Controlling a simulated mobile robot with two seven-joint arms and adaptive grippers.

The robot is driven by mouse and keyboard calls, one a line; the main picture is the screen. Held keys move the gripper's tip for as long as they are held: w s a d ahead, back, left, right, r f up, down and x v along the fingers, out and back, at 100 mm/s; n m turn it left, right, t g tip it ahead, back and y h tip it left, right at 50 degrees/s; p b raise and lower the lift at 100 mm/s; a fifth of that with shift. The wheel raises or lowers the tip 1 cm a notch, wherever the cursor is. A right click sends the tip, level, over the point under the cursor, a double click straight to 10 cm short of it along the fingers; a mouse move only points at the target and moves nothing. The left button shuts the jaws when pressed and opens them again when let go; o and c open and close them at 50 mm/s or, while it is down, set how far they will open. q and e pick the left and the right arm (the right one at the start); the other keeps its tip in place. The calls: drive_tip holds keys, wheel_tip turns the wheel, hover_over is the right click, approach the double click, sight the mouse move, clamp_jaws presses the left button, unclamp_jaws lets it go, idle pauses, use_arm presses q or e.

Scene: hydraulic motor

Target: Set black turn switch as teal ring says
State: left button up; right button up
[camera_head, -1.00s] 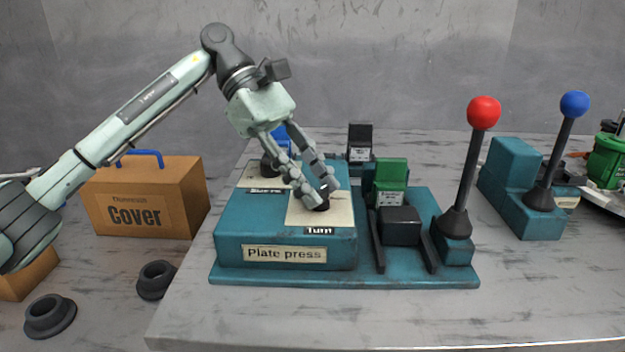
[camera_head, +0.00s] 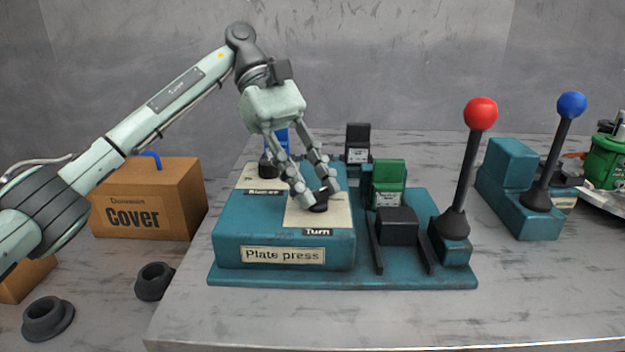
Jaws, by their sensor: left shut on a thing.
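The teal plate press (camera_head: 230,245) stands on the grey table. On its top, a cream plate labelled "Turn" (camera_head: 297,217) carries the black turn switch (camera_head: 320,207). My left gripper (camera_head: 317,199) reaches down from above and is shut on the switch, its fingers on either side of it. The fingers hide most of the switch, so its pointing direction is not readable. I cannot make out a teal ring. My right gripper is not in view.
Behind the switch is a dark knob on a second cream plate (camera_head: 253,178). To the right stand a green block (camera_head: 388,175), a black block (camera_head: 398,226), a red-ball lever (camera_head: 480,114) and a blue-ball lever (camera_head: 572,105). A "Cover" box (camera_head: 150,200) is at left.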

use_arm(q)
drive_tip(key=o, duration=1.2)
drive_tip(key=shift+c, duration=0.2)
drive_tip(key=v, duration=1.2)
drive_tip(key=shift+f, duration=0.1)
